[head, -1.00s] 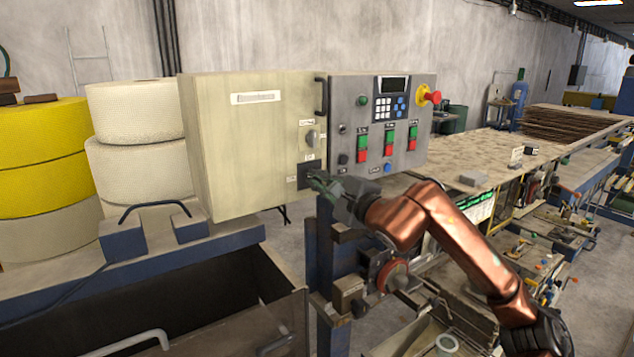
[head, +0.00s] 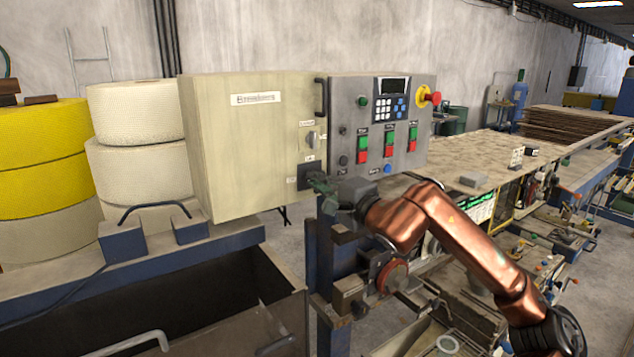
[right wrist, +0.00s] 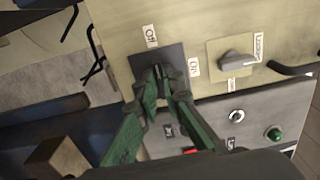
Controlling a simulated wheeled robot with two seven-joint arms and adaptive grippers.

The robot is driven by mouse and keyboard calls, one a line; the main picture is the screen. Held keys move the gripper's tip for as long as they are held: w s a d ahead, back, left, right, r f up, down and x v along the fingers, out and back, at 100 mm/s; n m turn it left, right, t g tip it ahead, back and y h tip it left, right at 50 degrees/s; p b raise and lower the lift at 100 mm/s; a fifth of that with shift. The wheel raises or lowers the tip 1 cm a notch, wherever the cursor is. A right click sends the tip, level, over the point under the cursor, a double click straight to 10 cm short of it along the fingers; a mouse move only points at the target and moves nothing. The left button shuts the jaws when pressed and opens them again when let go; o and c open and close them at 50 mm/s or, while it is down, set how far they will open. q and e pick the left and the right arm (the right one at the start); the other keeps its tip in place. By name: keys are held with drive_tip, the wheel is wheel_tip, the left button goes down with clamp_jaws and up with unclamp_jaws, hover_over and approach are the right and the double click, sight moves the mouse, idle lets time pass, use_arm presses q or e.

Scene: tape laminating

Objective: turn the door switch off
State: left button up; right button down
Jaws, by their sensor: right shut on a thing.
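The door switch sits on a dark square plate (head: 309,177) at the lower right of the beige cabinet door (head: 245,150). The plate also shows in the right wrist view (right wrist: 172,53), with an "Off" label (right wrist: 150,36) above it and an "On" label (right wrist: 194,68) to its right. My right gripper (head: 318,183) is at the plate from below right. In the right wrist view its green fingers (right wrist: 162,72) come together over the plate's middle, shut on the switch knob. The fingers hide most of the knob, so I cannot tell which way it points. My left gripper is not in view.
A second grey knob (right wrist: 235,58) sits beside the switch on the cabinet. The grey control panel (head: 380,125) with buttons and a red emergency knob (head: 435,98) adjoins on the right. Tape rolls (head: 137,112) stand at left. A door handle (head: 320,97) juts out above.

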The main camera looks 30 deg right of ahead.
drive_tip(key=c, duration=2.1)
unclamp_jaws()
drive_tip(key=s, duration=0.4)
drive_tip(key=s+d, duration=0.1)
drive_tip(key=s, duration=0.6)
drive_tip(key=shift+s+d+f, duration=0.1)
drive_tip(key=shift+s+d, duration=0.25)
drive_tip(key=shift+s, duration=0.05)
drive_tip(key=shift+a, duration=0.15)
